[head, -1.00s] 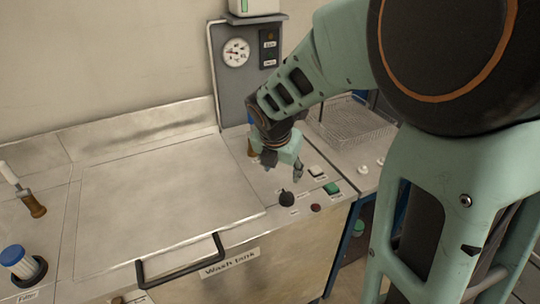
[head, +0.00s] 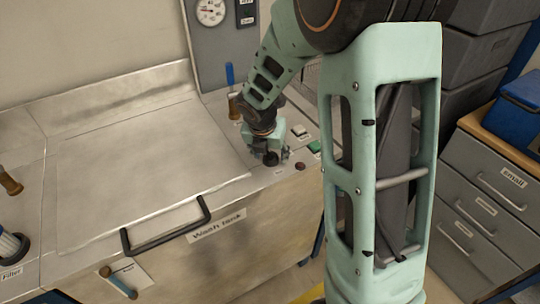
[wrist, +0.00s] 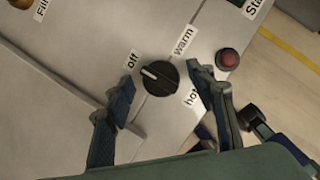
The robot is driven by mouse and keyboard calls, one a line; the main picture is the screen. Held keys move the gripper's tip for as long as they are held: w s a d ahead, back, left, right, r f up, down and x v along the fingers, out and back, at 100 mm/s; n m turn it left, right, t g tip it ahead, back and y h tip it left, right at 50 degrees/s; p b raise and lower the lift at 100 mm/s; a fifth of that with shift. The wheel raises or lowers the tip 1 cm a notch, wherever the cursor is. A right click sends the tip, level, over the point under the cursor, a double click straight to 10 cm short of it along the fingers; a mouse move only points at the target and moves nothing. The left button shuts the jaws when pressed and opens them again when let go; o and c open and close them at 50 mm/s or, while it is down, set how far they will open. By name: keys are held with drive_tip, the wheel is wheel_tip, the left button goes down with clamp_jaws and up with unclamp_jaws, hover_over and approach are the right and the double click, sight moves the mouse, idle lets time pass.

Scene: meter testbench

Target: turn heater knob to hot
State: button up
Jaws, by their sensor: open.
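The heater knob (wrist: 160,77) is round and black with a white pointer line. It lies between the fingers of my gripper (wrist: 164,82) in the wrist view. The pointer line is at its left side, towards the "off" label (wrist: 132,58). The "warm" label (wrist: 183,41) is above right of the knob, and the "hot" label (wrist: 191,97), partly covered by a finger, is at its right. My gripper is open, one finger on each side of the knob; whether they touch it I cannot tell. In the head view my gripper (head: 272,147) is down at the panel and partly hides the knob.
A red button (wrist: 228,59) sits just right of the right finger. A green switch (head: 314,146) is near my gripper in the head view. The wash tank lid (head: 130,170) with its black handle (head: 165,230) lies to the left.

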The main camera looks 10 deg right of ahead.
drive_tip(key=c, duration=1.2)
drive_tip(key=shift+o, duration=0.2)
